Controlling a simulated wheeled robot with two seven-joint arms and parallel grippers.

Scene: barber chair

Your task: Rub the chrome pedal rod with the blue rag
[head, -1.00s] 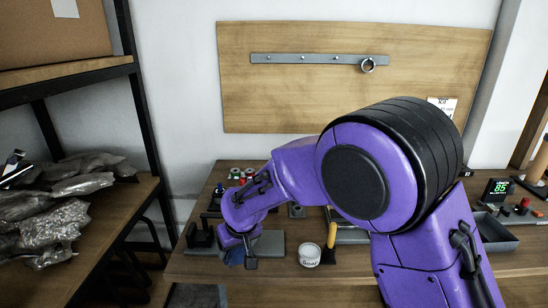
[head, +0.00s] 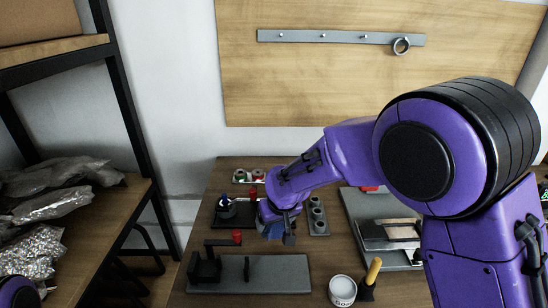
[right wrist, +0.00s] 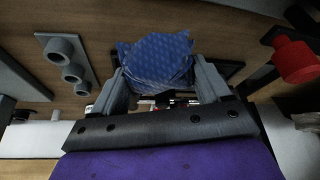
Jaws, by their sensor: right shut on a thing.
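The blue rag (right wrist: 155,62) is a crumpled, patterned cloth between the two grey fingers of my right gripper (right wrist: 160,88) in the right wrist view. My right gripper (head: 277,230) is shut on it; in the head view a little blue rag (head: 273,230) shows below the purple wrist. The gripper is over the bench, behind a grey plate (head: 280,272) with a black clamp stand (head: 205,268). I cannot pick out the chrome pedal rod with certainty; the gripper and rag may hide it. My left gripper is not in view.
A red knob (right wrist: 297,60) is close to the gripper's right in the right wrist view. A grey block with round sockets (head: 318,217) stands beside the gripper. A white can (head: 342,290) and a yellow-handled tool (head: 373,270) are at the front. A shelf (head: 100,215) is at left.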

